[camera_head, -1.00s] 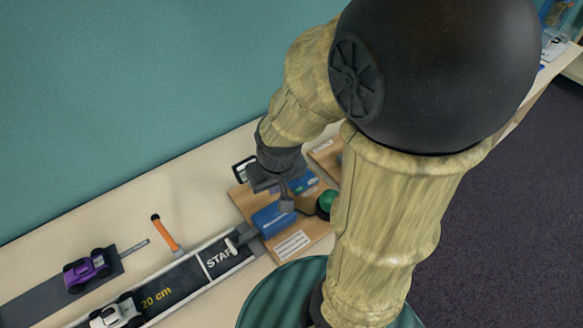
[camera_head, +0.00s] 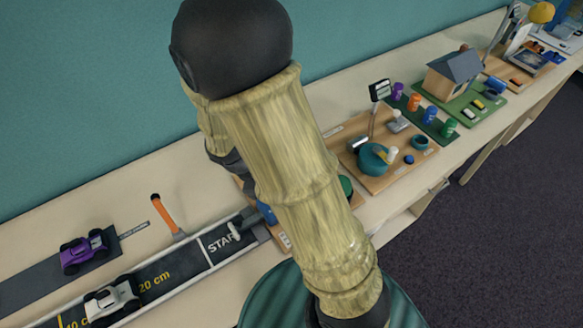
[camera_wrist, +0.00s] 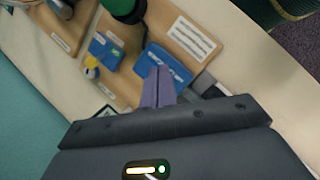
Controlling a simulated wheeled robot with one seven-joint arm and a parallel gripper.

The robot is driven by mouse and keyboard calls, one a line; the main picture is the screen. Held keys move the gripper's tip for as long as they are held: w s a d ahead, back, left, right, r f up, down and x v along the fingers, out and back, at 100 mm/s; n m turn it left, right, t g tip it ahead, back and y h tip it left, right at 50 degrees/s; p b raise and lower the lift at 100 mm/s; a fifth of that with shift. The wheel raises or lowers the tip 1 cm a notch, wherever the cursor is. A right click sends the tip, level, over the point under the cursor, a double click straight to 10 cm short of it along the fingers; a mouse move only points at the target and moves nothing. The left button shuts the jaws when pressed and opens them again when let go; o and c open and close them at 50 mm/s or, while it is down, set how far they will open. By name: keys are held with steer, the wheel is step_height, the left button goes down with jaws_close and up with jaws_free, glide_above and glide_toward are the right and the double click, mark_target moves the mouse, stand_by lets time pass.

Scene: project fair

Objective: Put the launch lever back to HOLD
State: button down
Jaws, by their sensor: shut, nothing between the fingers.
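A green round knob on a dark stem (camera_wrist: 122,8) stands at the top edge of the wrist view, on a wooden board (camera_wrist: 133,75); it looks like the launch lever. In the head view only a sliver of green (camera_head: 346,186) shows beside my arm, so its position and any HOLD mark cannot be read. My gripper (camera_wrist: 160,72) is shut and empty, its fingertips over or beside a blue block (camera_wrist: 166,62) and apart from the knob. Whether they touch the block cannot be told. My arm hides the gripper in the head view.
Left of the board is a dark track marked START (camera_head: 222,243) with a white car (camera_head: 112,297). Another board with a teal pot (camera_head: 374,160) stands to the right.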

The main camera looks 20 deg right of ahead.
steer(key=w+f+n+h, duration=0.1)
steer(key=w+f+n+t+h+b, duration=0.1)
steer(key=n, duration=0.1)
steer(key=w+f+n+h+b, duration=0.1)
steer(key=f+n, duration=0.1)
steer(key=shift+w+a, duration=0.25)
steer(key=shift+a, duration=0.15)
steer(key=w+n+t+h, duration=0.1)
steer(key=w+a+n+t+h+b, duration=0.1)
steer(key=w+n, duration=0.1)
steer(key=w+a+n+t+h, duration=0.1)
steer(key=n, duration=0.1)
steer(key=shift+w+f, duration=0.15)
steer(key=shift+f, duration=0.2)
